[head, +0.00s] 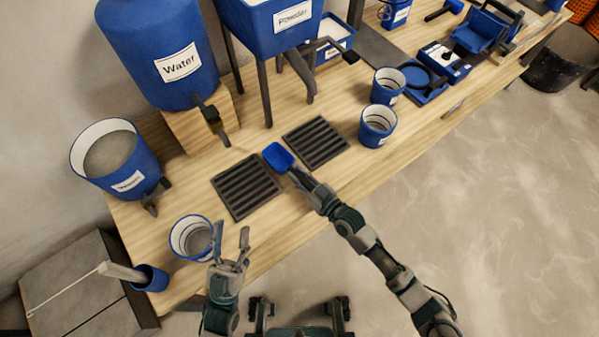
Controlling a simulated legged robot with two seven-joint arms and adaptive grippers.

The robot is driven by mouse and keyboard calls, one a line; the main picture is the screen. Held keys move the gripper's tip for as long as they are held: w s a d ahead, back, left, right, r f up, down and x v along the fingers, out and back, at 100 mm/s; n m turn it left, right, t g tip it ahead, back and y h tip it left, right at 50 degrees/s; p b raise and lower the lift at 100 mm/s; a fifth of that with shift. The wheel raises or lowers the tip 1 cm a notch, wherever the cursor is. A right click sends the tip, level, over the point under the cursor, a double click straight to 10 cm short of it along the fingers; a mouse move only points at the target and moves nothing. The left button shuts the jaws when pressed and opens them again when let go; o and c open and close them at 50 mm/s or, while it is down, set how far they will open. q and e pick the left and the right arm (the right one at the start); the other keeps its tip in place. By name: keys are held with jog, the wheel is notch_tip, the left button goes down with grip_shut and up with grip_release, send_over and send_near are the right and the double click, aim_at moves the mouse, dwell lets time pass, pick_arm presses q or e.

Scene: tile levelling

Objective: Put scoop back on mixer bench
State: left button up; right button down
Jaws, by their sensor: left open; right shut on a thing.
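The blue scoop (279,156) is over the wooden mixer bench (390,183), between two dark slatted grates. My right gripper (294,173) is shut on the scoop at its near end. I cannot tell whether the scoop touches the bench top. My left gripper (244,240) is open and empty near the bench's front edge, just right of a blue cup with grey contents (192,237).
A water tank (160,50) and a powder hopper (270,25) stand at the back. The grates (246,187) and (316,143) flank the scoop. A grey-filled bucket (115,158) stands left. Two blue cups (378,126) and (388,85) stand right. The front bench strip is clear.

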pick_arm(q)
jog(key=shift+w+d, duration=0.1)
pick_arm(e)
jog(key=shift+w+d, duration=0.1)
jog(key=shift+d, duration=0.3)
pick_arm(q)
jog(key=shift+d+f, duration=0.1)
jog(key=shift+d, duration=0.4)
pick_arm(e)
jog(key=shift+d+f, duration=0.1)
pick_arm(q)
jog(key=shift+a+f+b, duration=0.4)
jog(key=shift+a+f, duration=0.05)
jog(key=shift+f, duration=0.05)
pick_arm(e)
jog(key=shift+a+f, duration=0.35)
jog(key=shift+f, duration=0.05)
jog(key=c, duration=1.2)
grip_release()
jog(key=shift+o, duration=1.3)
jog(key=shift+d, duration=0.15)
pick_arm(q)
jog(key=shift+d+r, duration=0.1)
jog(key=shift+d, duration=0.2)
pick_arm(e)
jog(key=shift+d, duration=0.1)
